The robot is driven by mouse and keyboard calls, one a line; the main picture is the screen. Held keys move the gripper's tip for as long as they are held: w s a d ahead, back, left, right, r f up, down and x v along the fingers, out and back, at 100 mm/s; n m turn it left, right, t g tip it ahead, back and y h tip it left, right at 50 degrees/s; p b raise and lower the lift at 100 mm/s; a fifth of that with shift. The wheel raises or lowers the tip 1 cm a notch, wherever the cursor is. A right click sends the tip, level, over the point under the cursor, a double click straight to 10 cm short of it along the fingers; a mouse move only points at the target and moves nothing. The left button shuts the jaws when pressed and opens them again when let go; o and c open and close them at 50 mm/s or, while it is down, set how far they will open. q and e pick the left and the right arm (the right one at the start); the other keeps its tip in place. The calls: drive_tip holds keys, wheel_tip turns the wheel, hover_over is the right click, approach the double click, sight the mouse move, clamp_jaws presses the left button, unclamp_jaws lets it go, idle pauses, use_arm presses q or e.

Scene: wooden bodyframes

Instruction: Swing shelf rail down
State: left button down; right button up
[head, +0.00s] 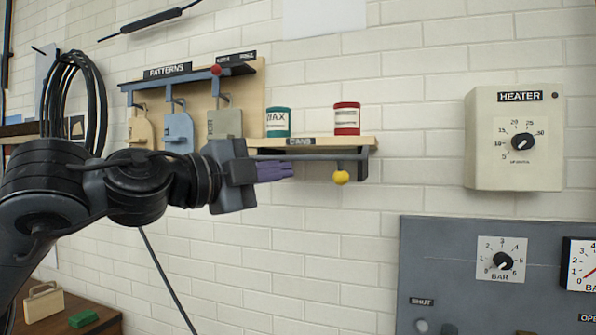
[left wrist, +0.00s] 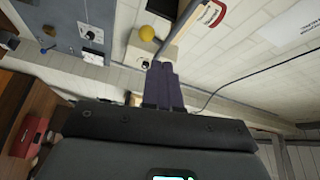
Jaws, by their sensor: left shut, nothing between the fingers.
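The shelf rail (head: 312,156) is a grey-blue bar along the front of the wooden can shelf (head: 367,142), below its CANS label. A yellow knob (head: 341,177) hangs under its right part, and also shows in the left wrist view (left wrist: 147,33). My left gripper (head: 290,170) has purple fingers, also seen in the left wrist view (left wrist: 162,68). They are shut and empty, pointing right, just below the rail's left part and left of the knob. Whether they touch the rail I cannot tell. My right gripper is in neither view.
A green can (head: 278,122) and a red can (head: 347,118) stand on the shelf. Left of it hangs a PATTERNS board (head: 245,85) with several hanging patterns and a red knob (head: 216,70). A heater box (head: 515,165) and gauge panel (head: 450,255) are at right. Bare brick wall lies below.

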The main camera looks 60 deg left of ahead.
use_arm(q)
drive_tip(key=shift+v, duration=1.55)
drive_tip(key=shift+f, duration=0.1)
